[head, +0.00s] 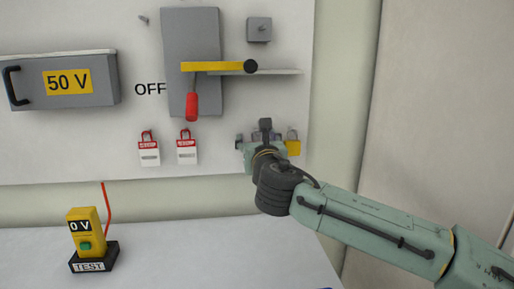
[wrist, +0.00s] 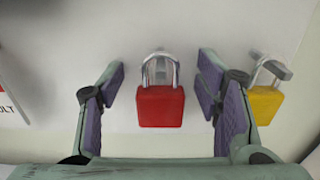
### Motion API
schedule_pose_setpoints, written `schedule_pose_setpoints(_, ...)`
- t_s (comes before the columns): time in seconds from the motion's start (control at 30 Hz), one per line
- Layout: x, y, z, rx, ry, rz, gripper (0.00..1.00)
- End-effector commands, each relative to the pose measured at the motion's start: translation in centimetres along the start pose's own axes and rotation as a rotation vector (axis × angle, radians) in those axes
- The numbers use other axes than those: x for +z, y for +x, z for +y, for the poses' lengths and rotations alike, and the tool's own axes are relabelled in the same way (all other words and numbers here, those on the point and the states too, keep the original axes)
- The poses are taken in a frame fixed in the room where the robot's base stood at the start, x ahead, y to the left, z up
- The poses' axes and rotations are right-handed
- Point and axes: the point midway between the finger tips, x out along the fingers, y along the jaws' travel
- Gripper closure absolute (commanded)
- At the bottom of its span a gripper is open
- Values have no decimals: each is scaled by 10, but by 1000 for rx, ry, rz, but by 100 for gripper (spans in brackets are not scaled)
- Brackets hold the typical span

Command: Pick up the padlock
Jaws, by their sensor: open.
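A red padlock (wrist: 160,107) with a silver shackle hangs on the pale panel in the wrist view. My gripper (wrist: 160,92) is open, with one purple-padded finger on each side of the red padlock and a visible gap to each. A yellow padlock (wrist: 263,103) hangs to the right, just outside the right finger; it also shows in the head view (head: 293,143). In the head view my gripper (head: 264,140) is in front of the panel's lower right and hides the red padlock.
Two red-and-white tags (head: 149,148) (head: 187,147) hang left of my gripper. Above are a switch box with a yellow lever (head: 215,66) and a red handle (head: 191,106). A yellow tester (head: 85,235) stands on the table (head: 200,260), which is otherwise mostly clear.

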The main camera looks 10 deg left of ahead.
Motion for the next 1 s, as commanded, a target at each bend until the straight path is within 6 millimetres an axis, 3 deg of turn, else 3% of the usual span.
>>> schedule_pose_setpoints(0.83,0,0,0,0,0,0,97)
schedule_pose_setpoints(1.0,0,0,0,0,0,-1,97)
